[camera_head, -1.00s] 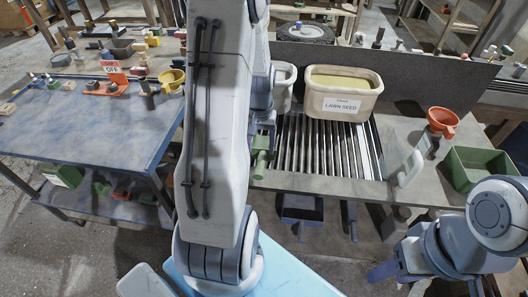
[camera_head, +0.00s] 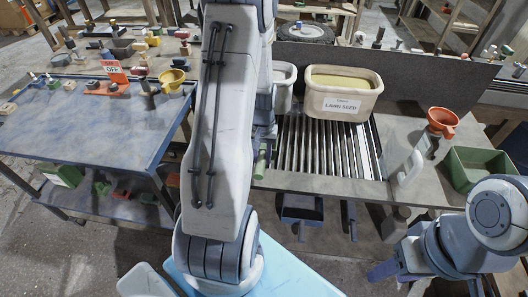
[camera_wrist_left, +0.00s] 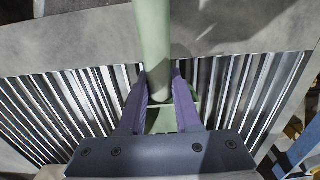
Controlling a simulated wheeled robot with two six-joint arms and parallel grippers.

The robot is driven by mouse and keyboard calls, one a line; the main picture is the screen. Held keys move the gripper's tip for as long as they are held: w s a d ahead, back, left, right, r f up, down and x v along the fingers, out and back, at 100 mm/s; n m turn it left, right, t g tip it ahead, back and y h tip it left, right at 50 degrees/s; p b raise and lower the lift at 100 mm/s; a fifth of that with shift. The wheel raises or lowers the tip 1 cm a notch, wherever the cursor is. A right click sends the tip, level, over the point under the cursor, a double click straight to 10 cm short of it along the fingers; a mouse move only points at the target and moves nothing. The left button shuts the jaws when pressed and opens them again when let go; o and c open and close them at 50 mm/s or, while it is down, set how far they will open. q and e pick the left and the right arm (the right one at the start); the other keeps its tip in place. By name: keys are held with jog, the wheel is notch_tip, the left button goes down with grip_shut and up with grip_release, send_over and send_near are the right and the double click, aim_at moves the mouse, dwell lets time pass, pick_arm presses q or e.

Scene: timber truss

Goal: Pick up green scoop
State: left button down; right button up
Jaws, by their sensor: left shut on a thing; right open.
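The green scoop (camera_wrist_left: 153,35) shows in the left wrist view as a pale green rounded handle, with a flat green part below it between the fingers. My left gripper (camera_wrist_left: 162,88) is shut on it, with one purple finger on each side, over the slatted grate. In the head view a short piece of the green scoop (camera_head: 261,164) shows at the grate's left edge. My left arm hides the rest of it and most of the gripper there. My right gripper (camera_head: 395,275) is low at the right, open and apart from the scoop, only partly visible.
Behind the grate (camera_head: 322,148) stands a cream lawn seed tub (camera_head: 341,104), with a pale bucket (camera_head: 283,92) beside it. An orange funnel (camera_head: 442,121), a white handled thing (camera_head: 411,167) and a green bin (camera_head: 478,169) are at the right. A blue table (camera_head: 85,125) is at the left.

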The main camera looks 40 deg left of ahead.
aim_at(262, 152)
pick_arm(q)
jog(key=shift+r, duration=0.55)
notch_tip(262, 152, up, 3)
jog(key=shift+w+f, duration=0.1)
jog(key=shift+f, duration=0.05)
jog(key=s+d+r, duration=0.5)
jog(key=s+r, duration=0.2)
jog(key=s, duration=0.3)
jog(key=shift+s+d, duration=0.25)
jog(key=shift+r, duration=0.1)
jog(key=c, duration=1.3)
grip_release()
grip_shut()
